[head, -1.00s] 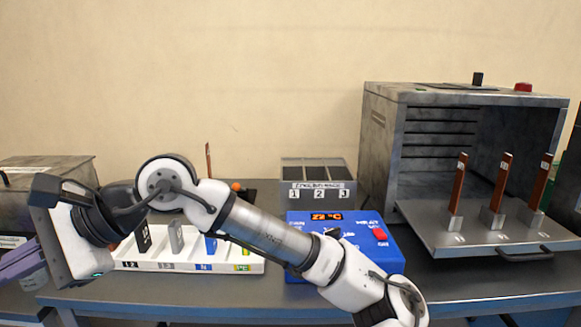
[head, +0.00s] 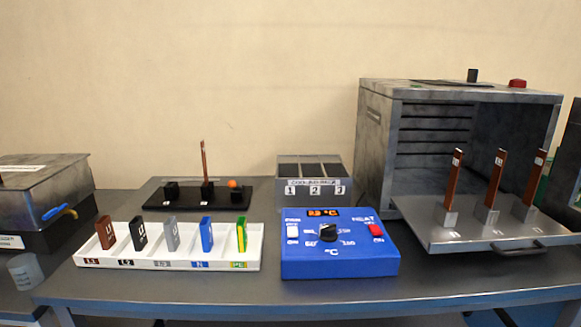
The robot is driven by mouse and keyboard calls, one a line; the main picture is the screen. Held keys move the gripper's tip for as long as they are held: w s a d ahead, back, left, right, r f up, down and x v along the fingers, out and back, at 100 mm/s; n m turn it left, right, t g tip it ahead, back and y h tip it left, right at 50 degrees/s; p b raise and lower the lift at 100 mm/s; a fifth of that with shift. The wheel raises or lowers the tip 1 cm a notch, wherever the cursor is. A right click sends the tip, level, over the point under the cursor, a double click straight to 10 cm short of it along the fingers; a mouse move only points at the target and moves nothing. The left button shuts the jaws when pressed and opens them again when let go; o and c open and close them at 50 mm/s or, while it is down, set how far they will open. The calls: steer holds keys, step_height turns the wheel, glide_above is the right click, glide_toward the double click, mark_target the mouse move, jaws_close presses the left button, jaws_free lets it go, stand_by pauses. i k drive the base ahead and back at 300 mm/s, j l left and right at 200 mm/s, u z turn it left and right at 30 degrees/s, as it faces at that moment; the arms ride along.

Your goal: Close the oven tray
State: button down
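The grey metal oven (head: 378,150) stands at the back right with its front open. Its tray (head: 440,236) is pulled out towards the front, with a dark handle (head: 519,247) on its front edge. Several copper bars stand upright in metal holders on the tray, such as the left bar (head: 454,180), the middle bar (head: 496,178) and the right bar (head: 535,178). My gripper is not in the current head view, so its state is hidden.
A blue heat control box (head: 340,262) reading about 23 °C sits left of the tray. A white rack (head: 170,262) of coloured blocks, a black bending fixture (head: 185,201), a cooling rack (head: 315,190) and a grey box (head: 35,185) stand further left. The table front is clear.

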mark_target(470, 225)
steer(key=l, duration=0.75)
steer(key=k+l, duration=0.1)
steer(key=l, duration=0.65)
